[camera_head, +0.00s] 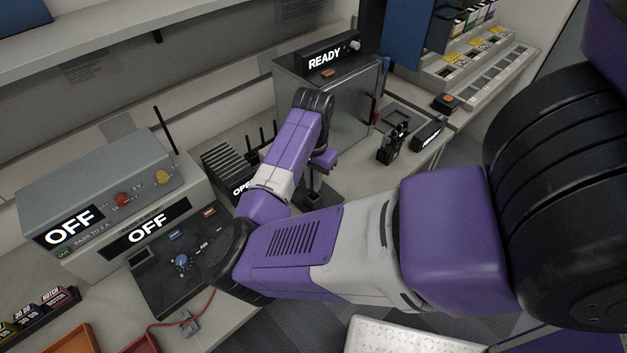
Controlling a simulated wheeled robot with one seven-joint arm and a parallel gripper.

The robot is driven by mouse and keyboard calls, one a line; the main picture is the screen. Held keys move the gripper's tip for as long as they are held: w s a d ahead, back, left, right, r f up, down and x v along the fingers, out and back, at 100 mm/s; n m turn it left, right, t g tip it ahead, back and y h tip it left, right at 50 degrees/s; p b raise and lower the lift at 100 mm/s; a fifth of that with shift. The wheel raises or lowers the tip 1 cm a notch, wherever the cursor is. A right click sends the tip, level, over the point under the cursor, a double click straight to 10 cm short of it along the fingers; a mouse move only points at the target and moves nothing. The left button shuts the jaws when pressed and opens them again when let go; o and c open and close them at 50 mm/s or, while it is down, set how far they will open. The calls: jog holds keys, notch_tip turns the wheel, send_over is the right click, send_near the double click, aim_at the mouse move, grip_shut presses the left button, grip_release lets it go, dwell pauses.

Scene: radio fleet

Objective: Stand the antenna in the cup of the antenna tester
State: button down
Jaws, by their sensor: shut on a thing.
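My gripper (322,160) shows only in part, past the end of my purple forearm and in front of the grey cabinet. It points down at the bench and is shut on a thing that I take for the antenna. The fingertips and the held thing are too small and too covered to make out. Just below is a dark upright shape (313,190), and I cannot tell what it is. Several thin black antennas (262,134) stand upright behind my forearm. I cannot tell the antenna tester for certain; a display (240,188) reading "OPE", partly covered by my arm, is nearby.
The grey cabinet (345,95) reads "READY". A black handheld radio (393,144) stands to its right on the bench. At left is a grey box (95,190) with "OFF" displays and a tall black rod (165,130). A ridged black block (226,163) sits left of my forearm.

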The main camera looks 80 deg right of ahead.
jog(key=shift+f+b, duration=0.9)
jog(key=shift+f, duration=0.75)
jog(key=c, duration=1.4)
grip_release()
jog(key=shift+c, duration=0.2)
jog(key=shift+r+b, duration=0.4)
jog(key=shift+r, duration=3.45)
